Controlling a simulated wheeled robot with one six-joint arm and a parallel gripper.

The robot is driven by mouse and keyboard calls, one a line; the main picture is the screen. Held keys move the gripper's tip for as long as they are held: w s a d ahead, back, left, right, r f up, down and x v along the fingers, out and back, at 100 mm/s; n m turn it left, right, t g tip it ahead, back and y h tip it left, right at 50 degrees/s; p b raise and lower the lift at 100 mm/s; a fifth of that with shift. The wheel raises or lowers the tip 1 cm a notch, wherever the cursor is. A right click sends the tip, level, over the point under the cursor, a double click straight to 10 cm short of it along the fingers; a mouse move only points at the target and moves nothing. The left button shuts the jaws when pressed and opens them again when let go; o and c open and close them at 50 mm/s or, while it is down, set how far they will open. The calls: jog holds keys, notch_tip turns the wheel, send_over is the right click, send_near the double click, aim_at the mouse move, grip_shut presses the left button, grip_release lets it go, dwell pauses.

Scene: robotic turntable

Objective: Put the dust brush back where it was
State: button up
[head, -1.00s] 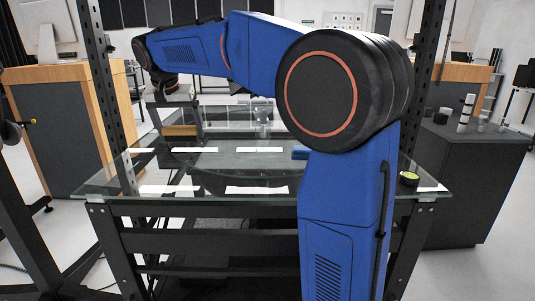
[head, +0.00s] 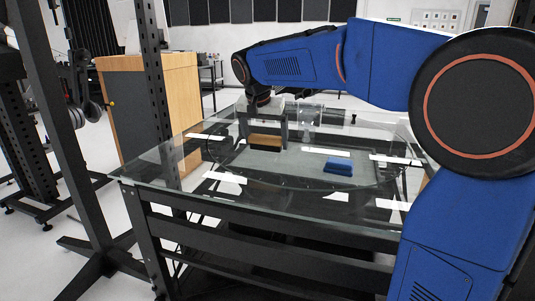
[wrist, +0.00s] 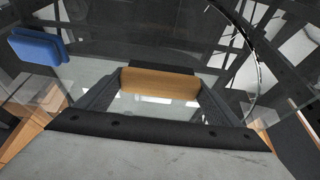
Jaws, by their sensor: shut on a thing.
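The dust brush is a light-brown wooden block with a dark strip; in the head view the brush (head: 265,140) is between the fingers of my gripper (head: 264,146). In the wrist view the brush (wrist: 160,82) lies crosswise between both fingertips of my gripper (wrist: 160,88), which is shut on it. The dark strip shows along its far side. My gripper points down over the far part of the glass table (head: 150,172). I cannot tell whether the brush touches the glass.
A blue sponge-like block (head: 338,166) lies on the glass to the right of the brush; the wrist view shows it at upper left (wrist: 40,46). A clear cylinder (head: 308,112) is behind my gripper. White strips mark the glass. Dark uprights (head: 155,90) stand at the left.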

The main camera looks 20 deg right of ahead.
aim_at(265, 150)
jog(key=shift+f, duration=2.25)
jog(key=shift+f, duration=0.15)
jog(key=o, duration=0.9)
jog(key=shift+a, duration=0.1)
jog(key=v, duration=1.2)
